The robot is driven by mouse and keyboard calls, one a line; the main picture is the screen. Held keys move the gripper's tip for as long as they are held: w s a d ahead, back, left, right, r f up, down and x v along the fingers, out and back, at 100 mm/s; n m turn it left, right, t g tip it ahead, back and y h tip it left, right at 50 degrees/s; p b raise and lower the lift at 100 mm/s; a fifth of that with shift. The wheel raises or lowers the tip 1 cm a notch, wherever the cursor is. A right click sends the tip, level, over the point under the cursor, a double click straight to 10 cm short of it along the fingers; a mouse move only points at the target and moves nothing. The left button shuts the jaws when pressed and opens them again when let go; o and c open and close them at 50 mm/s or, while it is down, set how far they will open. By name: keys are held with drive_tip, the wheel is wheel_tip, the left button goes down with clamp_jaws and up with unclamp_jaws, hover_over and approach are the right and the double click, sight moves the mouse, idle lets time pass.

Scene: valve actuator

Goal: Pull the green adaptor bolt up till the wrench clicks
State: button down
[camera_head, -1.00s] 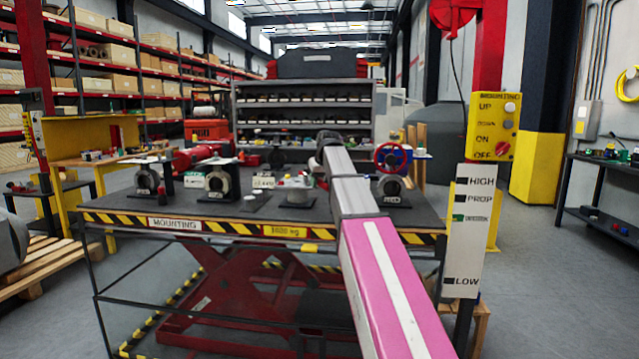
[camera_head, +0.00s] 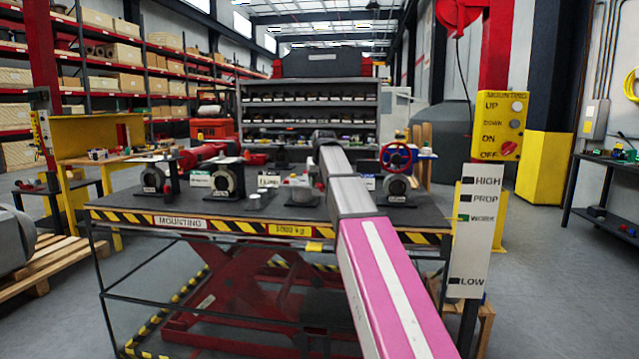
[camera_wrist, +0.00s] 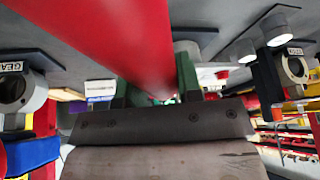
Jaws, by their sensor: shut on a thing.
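In the wrist view a thick red bar (camera_wrist: 105,32), seemingly a tool handle, runs from the top left down to the middle, between two dark green finger pieces. My gripper (camera_wrist: 155,88) is shut on this red bar. In the head view my arm reaches over the work table (camera_head: 140,207), and its far end hides the gripper and what it holds. No green adaptor bolt can be made out clearly in either view. Whether the red bar belongs to the wrench cannot be told.
Valve bodies (camera_head: 226,182) stand on the table left of my arm. A red handwheel (camera_head: 397,157) is at its right. A level sign (camera_head: 474,235) and a yellow control box (camera_head: 499,124) stand at the right front. In the wrist view, fittings (camera_wrist: 14,90) flank the bar.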

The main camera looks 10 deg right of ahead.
drive_tip(key=shift+a, duration=0.2)
drive_tip(key=shift+w+a+m+h, duration=0.15)
drive_tip(key=shift+a+m+h, duration=0.35)
drive_tip(key=shift+a+m, duration=0.5)
drive_tip(key=shift+a, duration=0.1)
drive_tip(key=shift+w+a+m+h, duration=0.15)
drive_tip(key=shift+a+m+h, duration=0.05)
drive_tip(key=shift+a+m, duration=0.35)
drive_tip(key=shift+w+a+m+h, duration=0.15)
drive_tip(key=shift+a+m+h, duration=0.05)
drive_tip(key=shift+a+m, duration=0.3)
idle(0.3)
drive_tip(key=shift+w+a+m+h, duration=0.25)
drive_tip(key=shift+a+m, duration=0.25)
drive_tip(key=shift+m, duration=0.1)
drive_tip(key=shift+w+a+m+h, duration=0.25)
drive_tip(key=shift+a+m, duration=0.25)
drive_tip(key=shift+m, duration=0.05)
drive_tip(key=shift+w+a+g, duration=0.1)
drive_tip(key=shift+a+g, duration=0.05)
drive_tip(key=shift+g, duration=0.15)
